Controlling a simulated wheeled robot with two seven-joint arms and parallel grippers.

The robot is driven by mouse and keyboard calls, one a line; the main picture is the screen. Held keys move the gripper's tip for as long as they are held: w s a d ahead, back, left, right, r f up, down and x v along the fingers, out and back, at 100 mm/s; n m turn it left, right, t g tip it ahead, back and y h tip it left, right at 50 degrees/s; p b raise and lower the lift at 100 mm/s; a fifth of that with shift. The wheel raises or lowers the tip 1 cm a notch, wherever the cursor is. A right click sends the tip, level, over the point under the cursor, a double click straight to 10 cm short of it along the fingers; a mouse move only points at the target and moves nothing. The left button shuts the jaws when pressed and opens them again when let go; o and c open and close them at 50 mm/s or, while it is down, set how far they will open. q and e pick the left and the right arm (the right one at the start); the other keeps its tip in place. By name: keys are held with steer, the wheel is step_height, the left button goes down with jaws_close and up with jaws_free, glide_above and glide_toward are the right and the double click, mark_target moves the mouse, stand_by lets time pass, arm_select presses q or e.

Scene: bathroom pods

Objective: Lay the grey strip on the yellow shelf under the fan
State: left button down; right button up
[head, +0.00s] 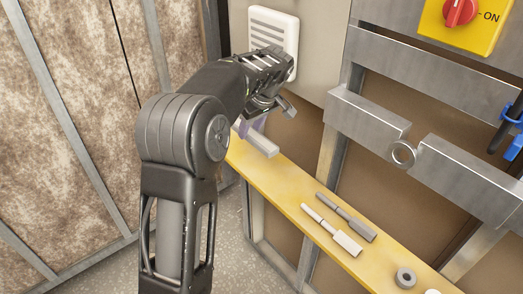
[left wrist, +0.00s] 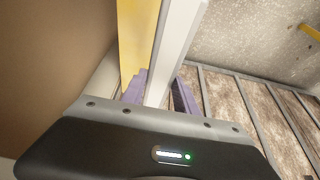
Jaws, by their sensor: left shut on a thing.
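The yellow shelf (head: 285,188) runs along the wall, and its far end lies below the white slatted fan (head: 272,38). My left gripper (head: 254,126) is over that far end, partly hidden behind my own arm. Its purple fingers are shut on the pale grey strip (head: 260,143). In the left wrist view the strip (left wrist: 179,45) passes between the fingers (left wrist: 163,92) and extends away beside the yellow shelf (left wrist: 132,38). I cannot tell whether the strip touches the shelf. My right gripper is not in view.
Two tools with thick ends, one dark grey (head: 358,226) and one pale (head: 347,242), lie mid-shelf. A grey ring (head: 405,278) lies nearer. A metal rail (head: 365,118) and a yellow panel with a red knob (head: 460,12) are above. The shelf between strip and tools is clear.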

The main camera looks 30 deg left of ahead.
mark_target(257, 138)
arm_select(q)
steer(key=shift+s+a+r, duration=0.1)
steer(key=shift+s+r, duration=0.1)
steer(key=shift+f, duration=0.1)
steer(key=shift+w+f, duration=0.1)
steer(key=shift+f, duration=2.35)
steer(key=shift+f, duration=2.55)
steer(key=c, duration=0.9)
jaws_free()
steer(key=shift+f, duration=0.1)
steer(key=shift+c, duration=0.2)
steer(key=v, duration=1.2)
